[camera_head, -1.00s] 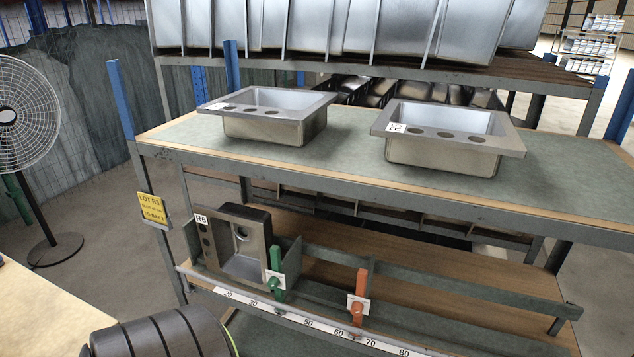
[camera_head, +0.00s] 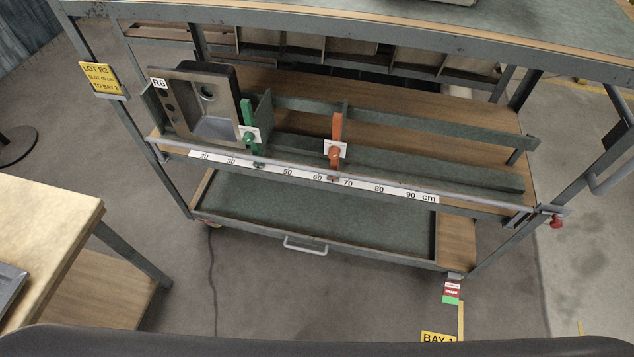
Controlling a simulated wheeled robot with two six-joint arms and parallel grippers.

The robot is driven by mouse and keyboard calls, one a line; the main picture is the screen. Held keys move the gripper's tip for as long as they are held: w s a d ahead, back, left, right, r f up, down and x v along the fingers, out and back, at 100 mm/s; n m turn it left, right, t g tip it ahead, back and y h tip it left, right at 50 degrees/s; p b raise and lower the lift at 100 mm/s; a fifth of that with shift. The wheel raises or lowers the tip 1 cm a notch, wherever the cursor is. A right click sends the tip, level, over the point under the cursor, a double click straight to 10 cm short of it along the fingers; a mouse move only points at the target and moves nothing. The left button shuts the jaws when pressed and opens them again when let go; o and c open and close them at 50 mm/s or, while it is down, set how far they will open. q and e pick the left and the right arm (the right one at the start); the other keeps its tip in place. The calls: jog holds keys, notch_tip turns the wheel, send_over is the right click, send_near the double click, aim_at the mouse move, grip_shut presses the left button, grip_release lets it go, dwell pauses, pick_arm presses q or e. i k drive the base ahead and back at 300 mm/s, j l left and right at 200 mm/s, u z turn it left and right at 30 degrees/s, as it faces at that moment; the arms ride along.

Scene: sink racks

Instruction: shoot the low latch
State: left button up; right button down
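A metal fitting with a red knob (camera_head: 556,221) sits at the right end of the ruler rail, by the right post of the rack; it looks like a latch, but its bolt position is too small to tell. A green lever (camera_head: 248,116) and an orange lever (camera_head: 336,130), each with a white plate, stand upright on the rail (camera_head: 380,189). The green one is beside the sink marked R6 (camera_head: 205,100); the orange one is near the 65 cm mark. Neither of my grippers is in view.
Below is a low tray (camera_head: 330,215) with a pale handle (camera_head: 305,247). A red and green tag (camera_head: 452,291) hangs at the lower right corner. A wooden-topped table (camera_head: 50,225) stands at left. The floor in front is clear, with a yellow BAY sign (camera_head: 438,337).

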aim_at(556, 223)
jog(key=z, duration=1.75)
